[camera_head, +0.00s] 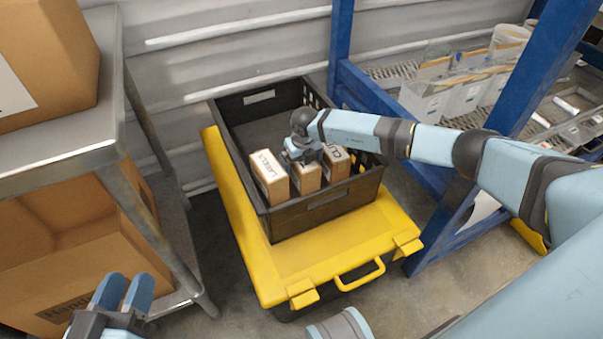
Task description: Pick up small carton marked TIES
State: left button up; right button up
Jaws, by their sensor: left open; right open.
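A black crate (327,206) holds three small cartons in a row near its front side. The left carton (269,177) reads LABELS. The right carton (337,163) shows only part of its marking, which starts with "CL". The middle carton (306,180) has its top mostly covered by my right gripper, so I cannot read its marking; no TIES lettering shows. My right gripper (302,160) is open and points down at the top of the middle carton. I cannot tell whether its fingers touch it. My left gripper (123,291) is open and empty at the lower left, away from the crate.
The crate stands on a yellow lid (290,262) with a handle at its front. A metal shelf cart (118,100) with large cardboard boxes stands at the left. A blue rack (430,187) with bins stands close on the right. The crate's back part is empty.

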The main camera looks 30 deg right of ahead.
jog(key=shift+f, duration=0.4)
jog(key=shift+c, duration=0.2)
jog(key=c, duration=1.1)
jog(key=shift+o, duration=0.2)
jog(key=shift+r, duration=0.15)
